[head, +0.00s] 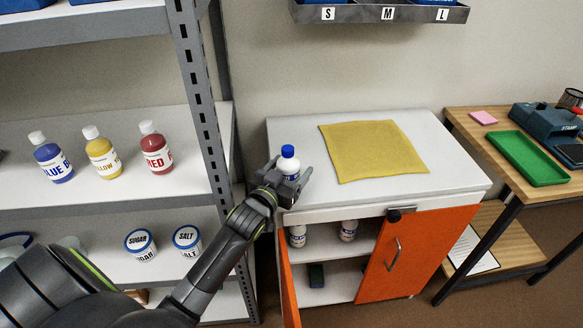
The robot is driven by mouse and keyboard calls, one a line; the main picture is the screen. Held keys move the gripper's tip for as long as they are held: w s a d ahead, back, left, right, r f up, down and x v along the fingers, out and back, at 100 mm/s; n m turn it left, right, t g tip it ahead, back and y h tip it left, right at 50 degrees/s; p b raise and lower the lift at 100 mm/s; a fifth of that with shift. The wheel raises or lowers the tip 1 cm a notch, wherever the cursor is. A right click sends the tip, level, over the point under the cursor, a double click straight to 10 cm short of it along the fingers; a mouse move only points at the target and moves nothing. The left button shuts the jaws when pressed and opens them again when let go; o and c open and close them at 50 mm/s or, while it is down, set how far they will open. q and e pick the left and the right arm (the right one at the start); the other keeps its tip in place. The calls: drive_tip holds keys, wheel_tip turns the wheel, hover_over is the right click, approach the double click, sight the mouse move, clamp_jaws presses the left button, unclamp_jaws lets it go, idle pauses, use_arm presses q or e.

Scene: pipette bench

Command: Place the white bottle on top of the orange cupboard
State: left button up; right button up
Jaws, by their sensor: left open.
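The white bottle (288,166) with a blue cap is upright at the left side of the cupboard top. Its lower part is hidden by my left gripper (291,184), so I cannot see its base touch the surface. The gripper is open, with its fingers around or beside the bottle. The orange cupboard (412,262) has a pale flat top (300,135) and orange doors. Its left door (288,285) stands open. My right gripper is not in view.
A yellow cloth (373,150) lies on the cupboard top. A metal shelf (90,190) with blue, yellow and red bottles is at the left. A wooden table (490,145) with a green tray (527,158) is at the right.

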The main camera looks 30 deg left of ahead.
use_arm(q)
drive_tip(key=s, duration=1.1)
drive_tip(key=shift+s, duration=0.15)
drive_tip(key=shift+d, duration=0.1)
